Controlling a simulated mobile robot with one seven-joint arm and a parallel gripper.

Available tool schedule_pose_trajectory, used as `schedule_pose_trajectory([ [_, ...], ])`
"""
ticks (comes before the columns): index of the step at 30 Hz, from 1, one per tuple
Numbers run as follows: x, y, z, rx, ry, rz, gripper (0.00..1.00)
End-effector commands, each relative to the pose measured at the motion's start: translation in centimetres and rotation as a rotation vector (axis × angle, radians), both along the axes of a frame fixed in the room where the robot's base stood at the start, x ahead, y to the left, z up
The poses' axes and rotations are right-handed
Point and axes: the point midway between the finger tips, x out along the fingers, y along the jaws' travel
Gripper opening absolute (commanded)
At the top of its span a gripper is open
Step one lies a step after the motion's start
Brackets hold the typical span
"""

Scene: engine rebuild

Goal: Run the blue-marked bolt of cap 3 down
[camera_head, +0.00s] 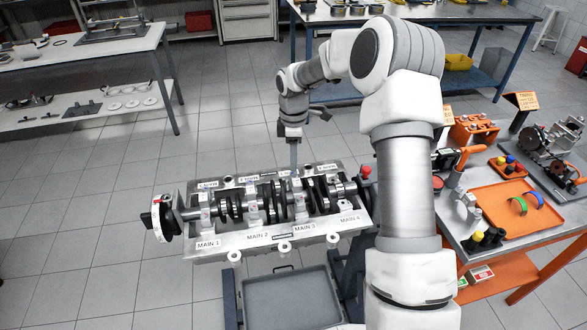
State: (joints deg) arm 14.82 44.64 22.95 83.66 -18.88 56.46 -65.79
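The engine block (262,240) lies on a stand with the crankshaft (233,207) along it. Front labels read MAIN 1 to MAIN 4. Cap 3 (299,196) stands behind the MAIN 3 label (304,227). My gripper (292,136) is above the block's far side, pointing down. A thin grey shaft (294,157) runs from below it to the far end of cap 3. The shaft's lower tip seems to meet the cap, but contact is unclear. The blue-marked bolt is too small to make out there. The fingers are too small to read.
A grey tray (287,297) sits below the block. A red-topped knob (366,172) stands at its right end. At right, a bench holds an orange tray (507,211) with coloured parts. My arm hides part of that bench. Floor left of the block is clear.

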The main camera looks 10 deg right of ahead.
Motion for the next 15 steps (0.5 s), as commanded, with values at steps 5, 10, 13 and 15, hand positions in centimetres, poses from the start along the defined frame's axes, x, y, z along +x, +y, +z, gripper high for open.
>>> schedule_pose_trajectory([
  [5, -0.1, 0.0, -2.7, -0.001, 0.002, 0.001, 0.34],
  [10, -0.1, 0.0, -3.6, -0.001, 0.0, 0.0, 0.34],
  [13, -0.1, 0.0, -3.8, -0.001, -0.001, 0.0, 0.34],
  [15, -0.1, 0.0, -3.8, -0.001, -0.001, 0.0, 0.34],
])
